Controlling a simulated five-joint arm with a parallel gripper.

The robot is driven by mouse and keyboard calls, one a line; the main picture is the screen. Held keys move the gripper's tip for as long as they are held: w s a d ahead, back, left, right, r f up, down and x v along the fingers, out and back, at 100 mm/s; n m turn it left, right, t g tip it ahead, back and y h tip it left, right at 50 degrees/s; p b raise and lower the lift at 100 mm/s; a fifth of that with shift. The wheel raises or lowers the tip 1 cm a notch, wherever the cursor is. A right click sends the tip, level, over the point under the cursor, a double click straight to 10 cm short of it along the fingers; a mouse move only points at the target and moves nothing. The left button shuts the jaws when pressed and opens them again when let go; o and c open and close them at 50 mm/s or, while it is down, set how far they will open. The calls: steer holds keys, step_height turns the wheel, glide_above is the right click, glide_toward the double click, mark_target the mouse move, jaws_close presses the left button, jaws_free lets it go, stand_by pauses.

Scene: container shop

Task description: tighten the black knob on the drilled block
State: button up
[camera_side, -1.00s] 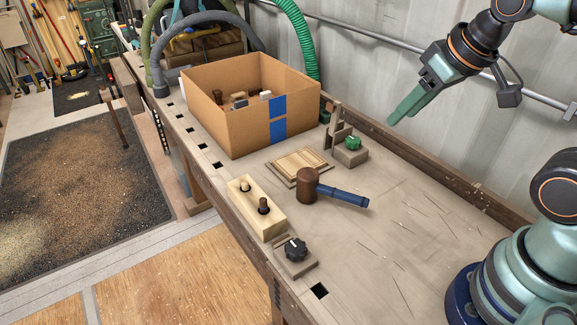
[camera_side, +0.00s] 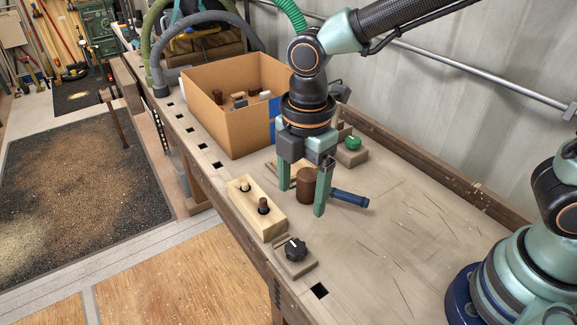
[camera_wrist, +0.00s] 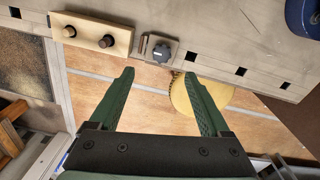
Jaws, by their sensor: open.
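The black knob (camera_side: 295,249) sits on a small grey-brown block (camera_side: 297,268) near the bench's front edge. In the wrist view, the black knob (camera_wrist: 161,52) shows just beyond the fingertips, and its block (camera_wrist: 174,46) is beneath it. My gripper (camera_side: 302,200) is open and empty, fingers pointing down. In the side view its fingers overlap the mallet, up and right of the knob, apart from the knob. In the wrist view my gripper (camera_wrist: 158,74) has nothing between its fingertips but floor in the background.
A pale block with two pegs (camera_side: 270,222) lies beside the knob's block. A mallet (camera_side: 350,197) with a blue handle, a green knob (camera_side: 352,143) on another block and a cardboard box (camera_side: 222,125) are behind. A round yellowish disc (camera_wrist: 200,98) shows below the bench edge.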

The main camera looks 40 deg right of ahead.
mark_target(296, 246)
steer(key=shift+n, duration=0.5)
steer(key=f, duration=0.8)
steer(key=a+f, duration=0.1)
steer(key=f, duration=0.4)
steer(key=shift+s, duration=0.15)
jaws_close()
